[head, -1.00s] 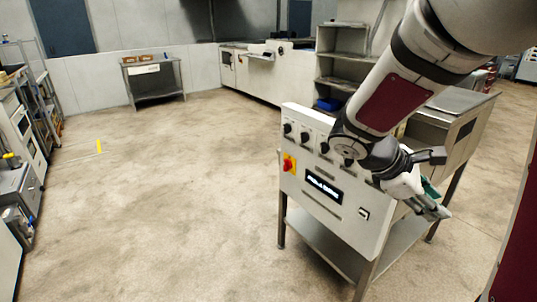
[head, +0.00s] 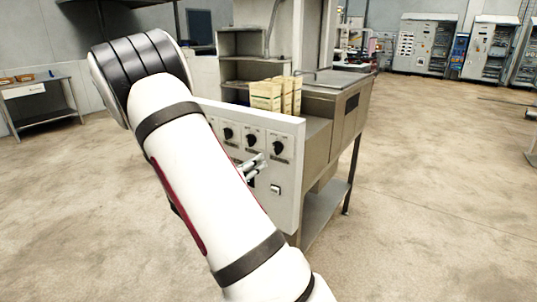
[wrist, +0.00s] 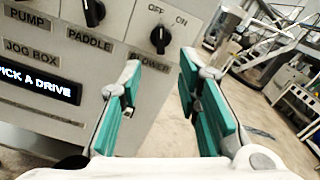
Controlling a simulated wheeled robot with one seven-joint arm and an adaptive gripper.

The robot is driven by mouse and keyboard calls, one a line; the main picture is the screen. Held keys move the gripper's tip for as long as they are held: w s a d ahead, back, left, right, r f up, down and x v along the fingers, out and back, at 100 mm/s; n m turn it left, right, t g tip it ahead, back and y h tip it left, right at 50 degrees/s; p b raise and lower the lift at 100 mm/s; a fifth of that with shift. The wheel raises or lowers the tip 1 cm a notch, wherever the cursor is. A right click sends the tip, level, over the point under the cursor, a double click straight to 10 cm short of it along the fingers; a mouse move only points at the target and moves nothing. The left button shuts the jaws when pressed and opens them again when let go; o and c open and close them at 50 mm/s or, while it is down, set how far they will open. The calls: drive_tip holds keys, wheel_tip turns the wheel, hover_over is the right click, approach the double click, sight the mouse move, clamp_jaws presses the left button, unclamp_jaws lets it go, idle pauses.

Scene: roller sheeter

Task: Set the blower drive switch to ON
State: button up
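The blower drive switch is a black knob (wrist: 160,39) above the BLOWER label in the wrist view, with OFF and ON printed above it. Its handle stands nearly upright in the picture, on the OFF side. In the head view it is the rightmost knob (head: 278,149) on the white control panel (head: 291,178). My gripper (wrist: 160,76) is open and empty, with teal-padded fingers. The fingertips are below the knob in the wrist view, apart from it. In the head view my gripper (head: 258,165) is in front of the panel, just left of and below this knob.
The PADDLE knob (wrist: 93,13) and a lit display (wrist: 38,82) are to the left of the blower knob. Yellow boxes (head: 265,95) stand behind the panel. Floor to the right of the machine is clear.

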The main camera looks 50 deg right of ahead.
sight(275, 150)
drive_tip(key=d, duration=1)
drive_tip(key=shift+w+d, duration=0.35)
drive_tip(key=shift+d, duration=0.05)
drive_tip(key=shift+c, duration=0.2)
clamp_jaws()
